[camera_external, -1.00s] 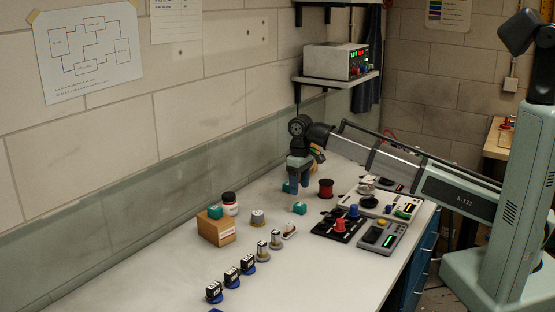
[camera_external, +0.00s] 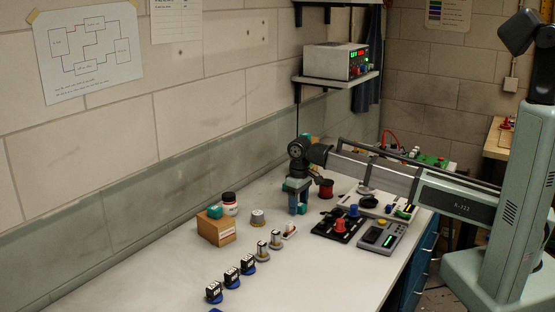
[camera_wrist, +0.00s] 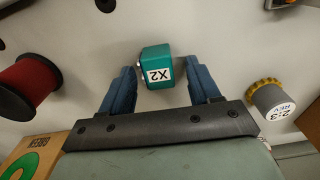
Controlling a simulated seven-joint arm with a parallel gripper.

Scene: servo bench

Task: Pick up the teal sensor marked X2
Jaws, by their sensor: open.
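The teal sensor marked X2 (camera_wrist: 155,62) lies on the bench between my two blue fingers in the wrist view. Its white X2 label faces the camera, upside down. My gripper (camera_wrist: 158,68) is open, with a gap on both sides of the sensor. In the external view my gripper (camera_external: 298,205) is low over the bench, and a teal bit of the sensor (camera_external: 303,209) shows at its fingers. The rest of it is hidden there. Another teal block (camera_external: 215,211) sits on a cardboard box (camera_external: 216,231).
A cardboard box (camera_wrist: 32,152) is at the lower left. In the external view, a black panel (camera_external: 339,225) with knobs stands right of my gripper.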

